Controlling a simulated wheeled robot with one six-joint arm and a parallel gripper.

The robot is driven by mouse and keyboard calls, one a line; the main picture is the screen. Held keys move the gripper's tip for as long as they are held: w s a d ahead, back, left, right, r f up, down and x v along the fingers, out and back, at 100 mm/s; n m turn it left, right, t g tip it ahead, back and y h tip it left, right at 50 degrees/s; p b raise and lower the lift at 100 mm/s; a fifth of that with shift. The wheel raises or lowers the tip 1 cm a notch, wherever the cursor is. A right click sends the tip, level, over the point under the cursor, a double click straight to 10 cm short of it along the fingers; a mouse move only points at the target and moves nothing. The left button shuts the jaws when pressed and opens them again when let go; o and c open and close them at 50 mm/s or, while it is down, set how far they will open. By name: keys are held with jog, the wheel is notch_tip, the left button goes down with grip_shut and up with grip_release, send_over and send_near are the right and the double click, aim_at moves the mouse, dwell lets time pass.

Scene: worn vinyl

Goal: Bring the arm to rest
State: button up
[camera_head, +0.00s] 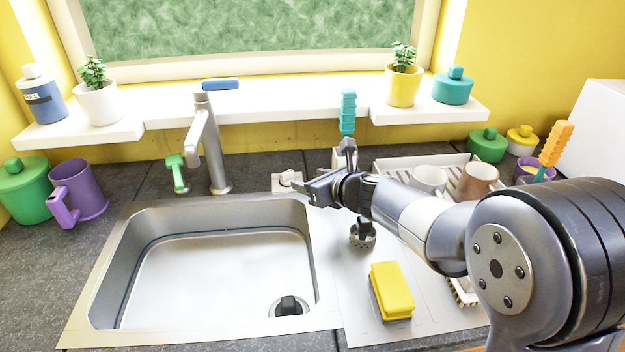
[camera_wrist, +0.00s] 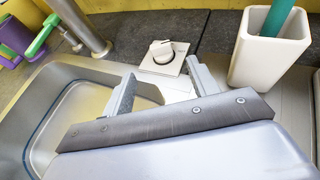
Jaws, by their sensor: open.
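My gripper (camera_head: 310,190) is open and empty, held above the right rim of the metal sink (camera_head: 110,285). In the wrist view my gripper (camera_wrist: 160,90) shows two grey fingers spread apart with nothing between them. Beyond the fingertips is a white knob on a square plate (camera_wrist: 163,57), which also shows in the head view (camera_head: 287,181). My arm reaches in from the right, over the drainboard.
A yellow sponge (camera_head: 393,290) and a metal strainer (camera_head: 362,235) lie on the drainboard below my arm. A dish rack (camera_head: 385,165) with cups stands behind it. The tap (camera_head: 208,150) rises behind the sink. A white holder (camera_wrist: 270,48) with a teal-handled brush stands close on the right.

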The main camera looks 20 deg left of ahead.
aim_at(288, 173)
jog(key=shift+a, duration=0.1)
jog(key=p+x, duration=0.1)
jog(key=x, duration=0.9)
jog(key=shift+w+a+f, duration=0.15)
jog(key=shift+w+a, duration=0.05)
jog(key=shift+a, duration=0.1)
jog(key=shift+d, duration=0.1)
